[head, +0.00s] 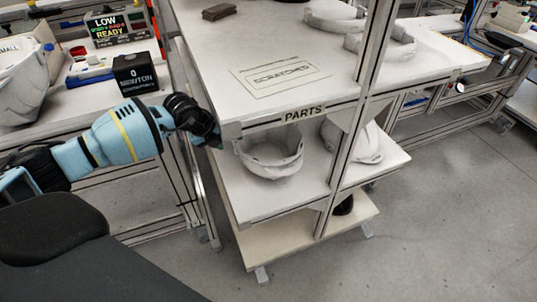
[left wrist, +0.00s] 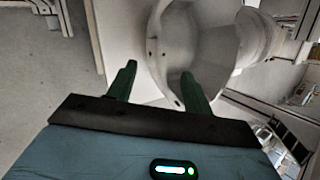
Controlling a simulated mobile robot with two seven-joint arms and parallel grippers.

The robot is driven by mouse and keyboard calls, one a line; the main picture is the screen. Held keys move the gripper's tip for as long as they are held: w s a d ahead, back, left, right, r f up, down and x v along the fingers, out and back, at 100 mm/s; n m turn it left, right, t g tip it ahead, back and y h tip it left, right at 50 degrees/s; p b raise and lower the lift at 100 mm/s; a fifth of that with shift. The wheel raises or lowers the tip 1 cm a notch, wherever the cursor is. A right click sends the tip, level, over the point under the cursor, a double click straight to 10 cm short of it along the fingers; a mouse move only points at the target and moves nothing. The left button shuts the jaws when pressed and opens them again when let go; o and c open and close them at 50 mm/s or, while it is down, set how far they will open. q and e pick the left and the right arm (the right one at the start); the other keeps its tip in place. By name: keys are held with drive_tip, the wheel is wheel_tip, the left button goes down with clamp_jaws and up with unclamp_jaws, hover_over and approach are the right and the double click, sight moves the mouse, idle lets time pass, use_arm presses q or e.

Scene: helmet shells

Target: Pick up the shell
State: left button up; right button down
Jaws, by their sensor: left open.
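A white helmet shell (head: 270,160) lies open side up on the middle shelf, under the PARTS label. A second white shell (head: 362,143) is to its right, partly hidden by a rack post. My left gripper (head: 215,139) is at the shelf's left edge, left of the first shell; its fingertips are hard to make out in the head view. In the left wrist view its two green fingers (left wrist: 158,80) are apart, with a white shell (left wrist: 178,55) close ahead and partly behind the right finger. Nothing shows held between them. My right gripper is not in view.
The rack's top shelf (head: 265,45) overhangs the middle one and carries a SCRATCHED label and more shells (head: 335,15). A metal post (head: 348,130) stands right of the first shell. A bench at left holds a black box (head: 135,73). Floor at right is clear.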

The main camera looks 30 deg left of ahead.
sight(233, 142)
use_arm(q)
drive_tip(key=shift+y, duration=0.4)
drive_tip(key=shift+w+a+f+b, duration=0.2)
drive_tip(key=shift+w+f, duration=0.55)
drive_tip(key=shift+f, duration=0.25)
drive_tip(key=shift+w+a+f+b, duration=0.15)
drive_tip(key=shift+w+a+f, duration=0.1)
drive_tip(key=shift+w+f, duration=0.6)
drive_tip(key=shift+w+a+f+b, duration=0.2)
drive_tip(key=shift+w+f, duration=0.4)
drive_tip(key=shift+f, duration=0.5)
drive_tip(key=c, duration=1.1)
clamp_jaws()
drive_tip(key=shift+w+r, duration=0.1)
